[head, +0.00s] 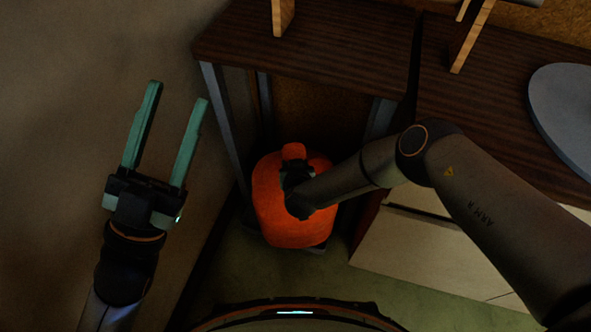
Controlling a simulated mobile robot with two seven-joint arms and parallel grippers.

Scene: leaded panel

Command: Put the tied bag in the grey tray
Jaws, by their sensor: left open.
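The tied bag (266,192) is bright orange, with a short tied neck (293,151) at its top. It is low down, under the dark wooden table, near the floor. A thin dark grey edge (325,247) shows below the bag; it may be the grey tray, but the bag hides most of it. My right gripper (298,176) is over the top of the bag, and its hand and arm cover part of it. Its fingers are too dark and hidden to judge. My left gripper (178,93) is open and empty, away to the left with its green fingers apart.
The dark wooden table top (340,50) runs above the bag, with grey metal legs (226,120) close by on the left. A pale cabinet (420,258) stands right of the bag. A round grey-blue surface (565,115) is at far right.

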